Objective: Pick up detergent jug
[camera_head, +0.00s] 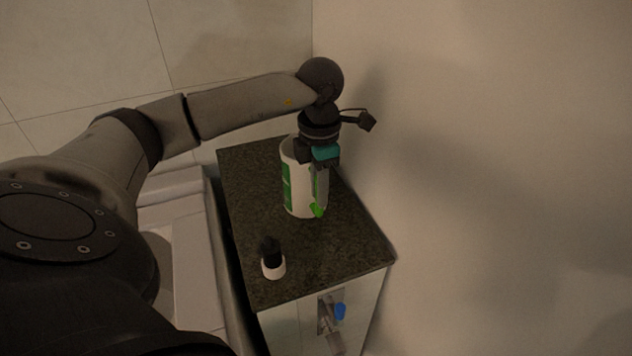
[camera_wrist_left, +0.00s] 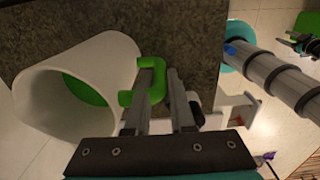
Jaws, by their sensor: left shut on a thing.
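The detergent jug is a white, round container (camera_head: 290,187) with a green label, upright on the dark countertop. In the left wrist view the white jug (camera_wrist_left: 110,60) has a wide round opening with green inside. Its green handle (camera_wrist_left: 157,80) sticks out toward the fingers. My left gripper (camera_head: 319,190) reaches down from above at the jug's right side. In the wrist view its two fingers (camera_wrist_left: 163,82) are close together at the handle, shut on it. The far side of the jug is hidden.
A small black-topped white bottle (camera_head: 272,259) stands near the counter's front left corner. The speckled countertop (camera_head: 335,255) is clear to the front right. A beige wall (camera_head: 480,150) rises close on the right. A blue-handled fixture (camera_head: 333,313) is on the cabinet front.

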